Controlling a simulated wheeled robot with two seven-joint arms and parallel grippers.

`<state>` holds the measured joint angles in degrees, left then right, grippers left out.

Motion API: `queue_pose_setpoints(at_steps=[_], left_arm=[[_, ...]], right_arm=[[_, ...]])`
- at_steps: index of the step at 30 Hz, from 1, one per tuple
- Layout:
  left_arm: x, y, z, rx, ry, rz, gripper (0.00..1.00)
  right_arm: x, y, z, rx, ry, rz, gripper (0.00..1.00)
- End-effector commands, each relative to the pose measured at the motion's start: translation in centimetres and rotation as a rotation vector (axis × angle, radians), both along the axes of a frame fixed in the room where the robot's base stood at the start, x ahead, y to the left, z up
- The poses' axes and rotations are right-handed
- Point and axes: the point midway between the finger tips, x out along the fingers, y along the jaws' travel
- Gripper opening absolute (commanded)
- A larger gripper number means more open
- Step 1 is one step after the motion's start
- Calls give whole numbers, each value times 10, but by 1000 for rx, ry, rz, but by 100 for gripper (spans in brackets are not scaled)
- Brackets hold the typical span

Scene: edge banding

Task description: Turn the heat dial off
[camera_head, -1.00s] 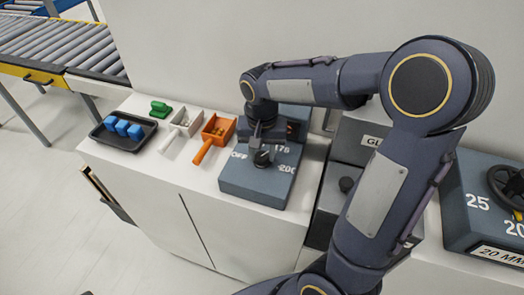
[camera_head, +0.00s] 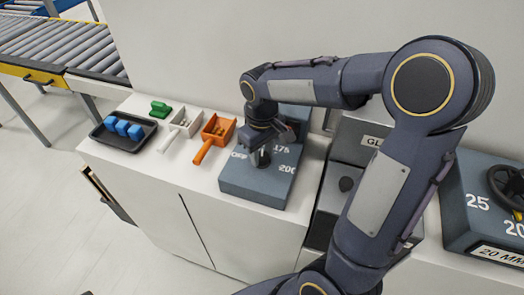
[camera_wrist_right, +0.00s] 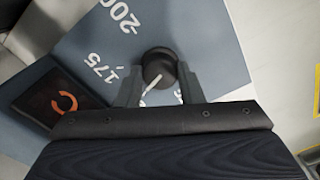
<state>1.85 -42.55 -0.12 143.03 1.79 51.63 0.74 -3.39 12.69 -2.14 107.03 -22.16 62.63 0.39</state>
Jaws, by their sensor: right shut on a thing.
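The heat dial is a small black round knob (camera_head: 262,159) on top of a blue-grey box (camera_head: 250,188) marked OFF, 175 and 200. In the right wrist view the knob (camera_wrist_right: 158,66) has a white pointer line, which slants toward the gripper, past the 175 mark and away from 200. My right gripper (camera_head: 262,150) reaches down from above and is shut on the knob. In the right wrist view its fingers (camera_wrist_right: 159,80) sit on either side of the knob. The OFF mark is mostly hidden by the gripper there. My left gripper is not in view.
An orange scoop (camera_head: 214,136), a white scoop (camera_head: 180,130), a green block (camera_head: 160,108) and a black tray (camera_head: 126,143) with blue blocks stand left of the box. A GLUE-type labelled unit (camera_head: 352,150) and a 20 MM box (camera_head: 482,220) stand to the right.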

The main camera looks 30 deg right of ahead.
Motion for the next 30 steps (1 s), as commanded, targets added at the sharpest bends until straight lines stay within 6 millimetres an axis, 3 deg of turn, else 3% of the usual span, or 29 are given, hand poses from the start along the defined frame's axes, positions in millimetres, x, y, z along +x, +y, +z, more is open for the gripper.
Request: queue_pose_setpoints(at_steps=[30], left_arm=[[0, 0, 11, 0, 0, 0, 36]], right_arm=[[1, 0, 2, -1, -4, 957, 11]])
